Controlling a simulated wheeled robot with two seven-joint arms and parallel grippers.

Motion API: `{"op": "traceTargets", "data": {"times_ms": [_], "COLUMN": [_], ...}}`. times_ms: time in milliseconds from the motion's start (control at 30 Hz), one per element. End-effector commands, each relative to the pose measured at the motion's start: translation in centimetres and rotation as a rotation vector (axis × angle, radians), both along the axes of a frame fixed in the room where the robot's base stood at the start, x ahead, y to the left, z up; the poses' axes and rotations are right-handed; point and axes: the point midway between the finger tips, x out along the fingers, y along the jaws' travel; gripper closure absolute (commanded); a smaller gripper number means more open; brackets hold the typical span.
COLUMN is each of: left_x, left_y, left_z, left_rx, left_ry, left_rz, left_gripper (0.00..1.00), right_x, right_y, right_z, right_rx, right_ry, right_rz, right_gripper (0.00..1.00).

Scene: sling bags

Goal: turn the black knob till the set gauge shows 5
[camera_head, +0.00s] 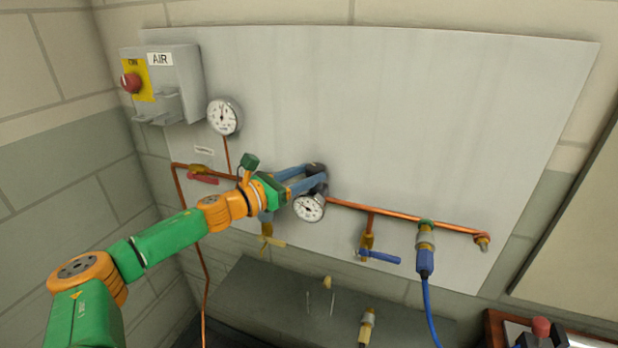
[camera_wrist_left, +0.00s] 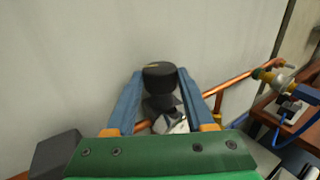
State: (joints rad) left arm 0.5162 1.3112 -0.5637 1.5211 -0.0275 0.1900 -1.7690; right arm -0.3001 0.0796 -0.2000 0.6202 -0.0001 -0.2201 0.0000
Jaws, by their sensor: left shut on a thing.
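The black knob (camera_head: 314,167) sits on the copper pipe line on the grey wall panel, just above the small round set gauge (camera_head: 309,208). The gauge has a white face and a dark needle, but its numbers are too small to read. My left gripper (camera_head: 316,179) reaches in from the left, with its two blue fingers closed around the knob. In the left wrist view the knob (camera_wrist_left: 159,74) stands between the fingertips, and the gauge (camera_wrist_left: 174,124) shows partly below it, its face seen at a slant. My right gripper is not in view.
A larger gauge (camera_head: 223,117) and an AIR box (camera_head: 178,82) with a red button are at upper left. A red-handled valve (camera_head: 203,180) is left of my gripper. A blue-handled valve (camera_head: 379,256) and a blue hose (camera_head: 429,300) are at right. The upper panel is bare.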

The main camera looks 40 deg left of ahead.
Motion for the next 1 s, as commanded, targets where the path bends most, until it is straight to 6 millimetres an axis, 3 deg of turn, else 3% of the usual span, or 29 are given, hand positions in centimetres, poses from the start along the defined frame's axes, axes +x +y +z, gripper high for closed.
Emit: {"op": "traceTargets", "data": {"times_ms": [433, 1000], "left_x": [0.4, 0.4], "left_y": [0.6, 0.6], "left_z": [0.0, 0.3], "left_rx": [-0.003, -0.002], "left_ry": [-0.009, -0.009], "left_rz": [-0.260, -0.323], "left_gripper": [1.00, 1.00], "right_x": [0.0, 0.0], "right_y": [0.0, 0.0], "right_z": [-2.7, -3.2], "right_rx": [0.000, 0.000], "right_ry": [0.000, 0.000], "right_rz": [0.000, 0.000], "right_gripper": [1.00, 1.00]}}
